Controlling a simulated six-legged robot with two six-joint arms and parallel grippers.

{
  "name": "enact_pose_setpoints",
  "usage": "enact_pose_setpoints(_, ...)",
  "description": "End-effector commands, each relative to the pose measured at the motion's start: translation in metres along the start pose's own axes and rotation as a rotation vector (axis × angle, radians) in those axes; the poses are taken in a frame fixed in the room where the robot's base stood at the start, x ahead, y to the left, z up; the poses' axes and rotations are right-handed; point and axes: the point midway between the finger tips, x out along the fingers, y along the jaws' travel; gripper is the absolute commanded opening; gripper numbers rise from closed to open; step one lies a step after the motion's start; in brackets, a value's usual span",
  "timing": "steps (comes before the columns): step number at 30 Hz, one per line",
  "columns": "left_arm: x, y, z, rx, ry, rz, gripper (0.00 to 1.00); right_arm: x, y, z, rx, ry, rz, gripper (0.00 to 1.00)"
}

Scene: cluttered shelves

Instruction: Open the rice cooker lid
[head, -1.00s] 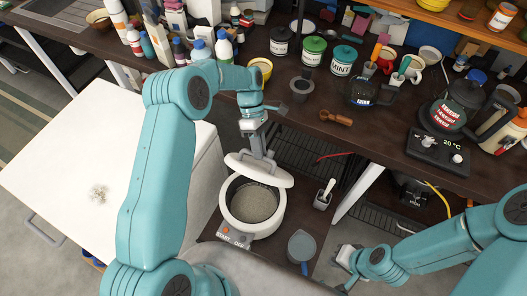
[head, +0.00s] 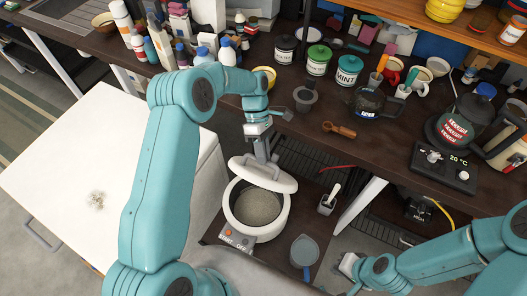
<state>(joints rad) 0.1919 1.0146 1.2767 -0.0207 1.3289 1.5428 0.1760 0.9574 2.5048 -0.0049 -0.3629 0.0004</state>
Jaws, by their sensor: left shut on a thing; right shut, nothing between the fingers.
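The white rice cooker (head: 256,234) stands on a low dark shelf, with its inner pot (head: 259,206) showing grainy contents. Its white lid (head: 264,175) is raised and tilted up at the back of the rim, so the front of the pot is uncovered. My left gripper (head: 263,158) reaches down from above and is shut on the lid near its top; the fingertips are partly hidden. My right gripper (head: 345,267) is low at the right of the cooker, shut and empty, apart from it.
A small container with a white scoop (head: 328,200) and a blue-grey cup (head: 304,250) stand right of the cooker. A white cabinet (head: 110,170) is at left. The dark counter (head: 310,125) behind holds canisters, bottles and a kettle.

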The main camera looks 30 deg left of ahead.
Motion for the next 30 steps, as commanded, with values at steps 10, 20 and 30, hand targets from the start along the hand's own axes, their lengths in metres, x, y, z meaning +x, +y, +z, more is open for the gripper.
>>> enact_pose_setpoints(10,-0.0036,0.0011,0.0017,0.002,0.002,0.000,0.00,-0.0007,-0.0003,0.0000,0.000,0.000,0.000,0.00)
enact_pose_setpoints(20,-0.0032,0.0011,0.0016,0.001,0.001,0.000,0.42,-0.0007,-0.0002,0.0000,0.000,0.000,0.000,0.00)
enact_pose_setpoints(30,-0.0050,-0.0004,0.0015,0.001,0.001,0.000,0.42,-0.0028,-0.0010,0.0001,0.000,0.000,0.000,0.00)
